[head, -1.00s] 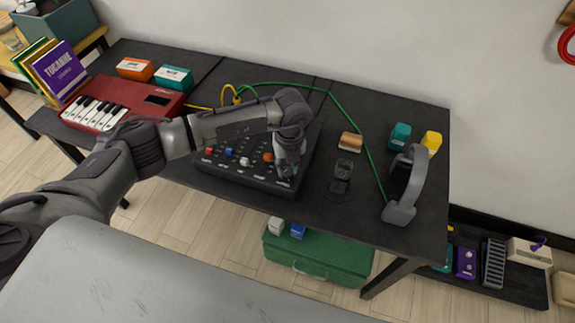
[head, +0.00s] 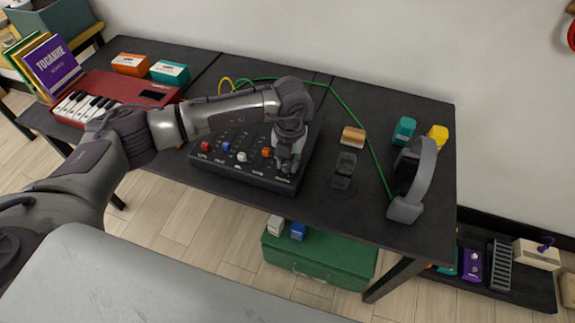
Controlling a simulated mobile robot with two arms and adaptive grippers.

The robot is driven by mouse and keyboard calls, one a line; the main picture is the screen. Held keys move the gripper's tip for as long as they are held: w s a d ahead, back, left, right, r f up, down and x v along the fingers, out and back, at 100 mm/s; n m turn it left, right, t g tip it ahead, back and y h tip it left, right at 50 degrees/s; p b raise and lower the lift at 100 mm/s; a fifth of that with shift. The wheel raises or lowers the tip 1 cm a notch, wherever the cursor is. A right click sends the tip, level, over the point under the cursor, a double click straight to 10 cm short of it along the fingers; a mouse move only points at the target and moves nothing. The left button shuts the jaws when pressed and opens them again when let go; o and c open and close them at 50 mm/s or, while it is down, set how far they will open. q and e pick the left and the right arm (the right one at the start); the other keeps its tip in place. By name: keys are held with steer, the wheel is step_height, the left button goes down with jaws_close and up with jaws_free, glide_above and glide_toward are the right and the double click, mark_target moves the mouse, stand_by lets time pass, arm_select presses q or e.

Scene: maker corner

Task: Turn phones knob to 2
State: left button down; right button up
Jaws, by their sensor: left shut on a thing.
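A dark mixer (head: 240,176) with a row of coloured knobs sits on the black table: a red knob (head: 205,146), a blue knob (head: 227,147), a white knob (head: 242,156) and an orange knob (head: 267,152). My left gripper (head: 287,168) points down over the mixer's right end and is shut on a knob there. That knob, its pointer and any scale marks around it are mostly hidden by the fingers, so its setting cannot be read. My right gripper is not in view.
Headphones (head: 411,208) on the right connect to a green cable (head: 352,117) running behind the mixer. A small black stand (head: 343,172) and a wooden block (head: 353,137) lie right of the mixer. A red keyboard (head: 115,92) stands left, near my arm.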

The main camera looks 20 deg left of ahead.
mark_target(289, 165)
arm_select(q)
steer(key=m+b, duration=0.3)
steer(key=shift+f+m, duration=0.1)
steer(key=shift+m, duration=0.3)
steer(key=shift+m+b, duration=0.4)
steer(key=shift+m, duration=0.3)
steer(key=shift+r, duration=0.2)
steer(key=c, duration=0.9)
jaws_free()
steer(key=r, duration=1.2)
steer(key=shift+s+d, duration=0.15)
steer(key=shift+d, duration=0.1)
